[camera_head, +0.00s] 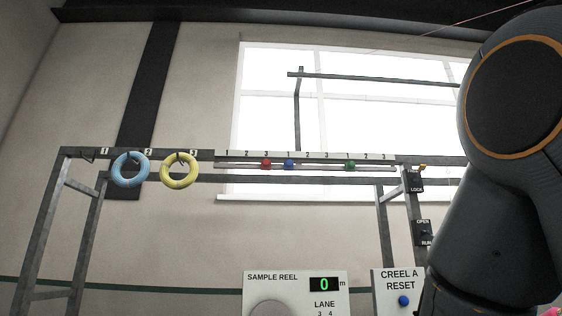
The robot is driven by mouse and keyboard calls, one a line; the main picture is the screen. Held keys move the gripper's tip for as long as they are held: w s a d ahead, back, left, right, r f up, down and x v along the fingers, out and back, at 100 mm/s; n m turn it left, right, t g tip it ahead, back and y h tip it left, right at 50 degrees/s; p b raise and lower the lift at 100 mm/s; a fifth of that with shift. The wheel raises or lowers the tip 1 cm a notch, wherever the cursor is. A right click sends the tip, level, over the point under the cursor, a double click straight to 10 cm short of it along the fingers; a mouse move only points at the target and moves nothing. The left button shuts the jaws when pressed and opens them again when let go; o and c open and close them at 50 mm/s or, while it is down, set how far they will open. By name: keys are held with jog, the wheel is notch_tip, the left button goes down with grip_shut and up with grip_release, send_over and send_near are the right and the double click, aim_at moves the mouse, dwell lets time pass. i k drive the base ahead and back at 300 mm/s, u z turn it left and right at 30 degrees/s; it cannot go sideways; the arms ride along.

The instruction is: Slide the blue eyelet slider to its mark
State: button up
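The blue eyelet slider (289,163) is a small blue knob on the horizontal slider rail (325,168) of the gantry. It sits under the label "1" of the middle group of 1-2-3 labels. A red slider (266,164) is to its left, under a "3". A green slider (349,164) is farther right, under a "1". Which label is the blue slider's mark cannot be told from this view. My gripper is out of view; only dark links of my arm show at the right.
A blue ring (130,169) and a yellow ring (180,170) hang at the gantry's left. A sample reel panel (268,287) reading 0 and a creel reset panel (389,287) stand below. Lock and open/run switches are on the right post. My arm hides the gantry's far right.

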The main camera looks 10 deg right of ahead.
aim_at(289, 164)
jog(key=u, duration=1.95)
jog(key=i, duration=1.1)
jog(key=z, duration=2.1)
